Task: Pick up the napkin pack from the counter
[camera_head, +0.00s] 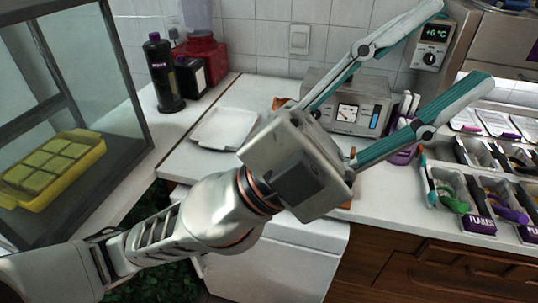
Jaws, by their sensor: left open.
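My left gripper (458,46) is open, its two long grey and teal fingers spread wide over the counter (400,172) and pointing to the upper right. I cannot make out the napkin pack for sure. A flat white square item (225,129), a plate or tray, lies on the counter left of the gripper body. Bits of something orange (282,103) show behind the gripper, mostly hidden by it. My right gripper is not in view.
A grey device with a dial (346,112) stands behind the fingers. Topping bins with tools (480,190) fill the right side. A dark bottle (164,75), a black box (191,78) and a red-based dispenser (205,55) stand at back left. A glass case holds a yellow tray (92,146).

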